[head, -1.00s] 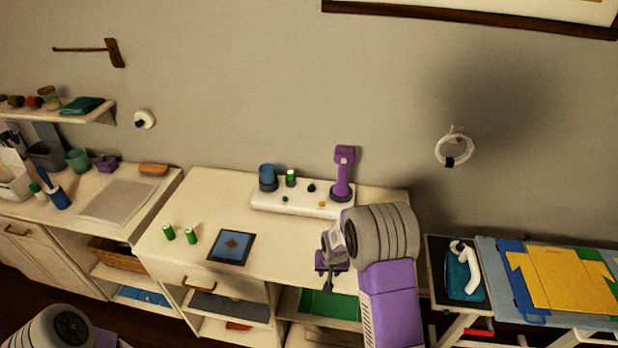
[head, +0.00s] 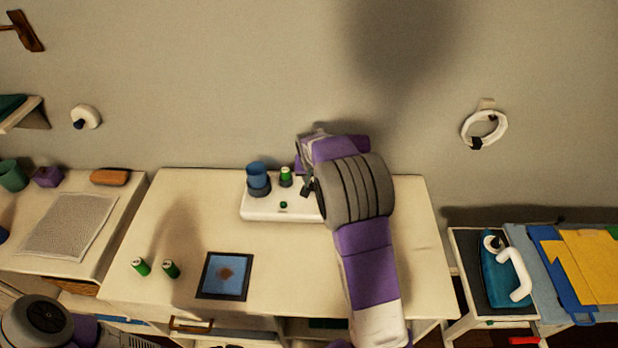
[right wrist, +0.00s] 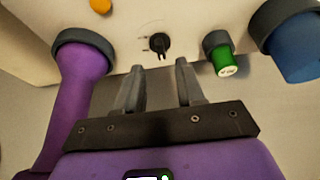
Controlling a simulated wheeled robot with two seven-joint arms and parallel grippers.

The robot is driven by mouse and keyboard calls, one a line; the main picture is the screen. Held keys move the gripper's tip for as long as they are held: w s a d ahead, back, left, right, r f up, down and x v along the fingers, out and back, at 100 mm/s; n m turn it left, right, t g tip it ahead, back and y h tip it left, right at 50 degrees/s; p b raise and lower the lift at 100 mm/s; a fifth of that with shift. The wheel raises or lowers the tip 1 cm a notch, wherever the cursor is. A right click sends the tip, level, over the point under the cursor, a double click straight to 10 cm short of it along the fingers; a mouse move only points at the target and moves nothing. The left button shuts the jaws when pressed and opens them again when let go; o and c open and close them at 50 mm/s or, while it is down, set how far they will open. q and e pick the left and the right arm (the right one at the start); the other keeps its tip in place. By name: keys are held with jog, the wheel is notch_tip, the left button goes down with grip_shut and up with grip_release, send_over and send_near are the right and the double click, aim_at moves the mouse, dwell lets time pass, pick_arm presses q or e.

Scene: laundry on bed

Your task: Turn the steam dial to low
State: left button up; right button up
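The steam dial (right wrist: 158,43) is a small black knob on the white station (head: 280,214), with small marks beside it in the right wrist view. I cannot tell which mark it points at. The arm hides it in the head view. My right gripper (right wrist: 156,66) is open and empty; its two fingertips are just short of the dial, one to each side of it, with no contact visible. In the head view this gripper (head: 308,186) is over the station. Only part of my left arm shows at the bottom left; its gripper is out of view.
A purple steamer (right wrist: 82,95) stands left of the fingers in the right wrist view. A green battery (right wrist: 221,57) and a blue tank (right wrist: 296,48) are to the right. An orange button (right wrist: 101,6) is near. A blue framed pad (head: 225,275) lies on the desk.

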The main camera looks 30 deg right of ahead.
aim_at(313, 185)
jog(key=shift+b+x, duration=0.3)
jog(key=shift+x, duration=2.5)
grip_shut()
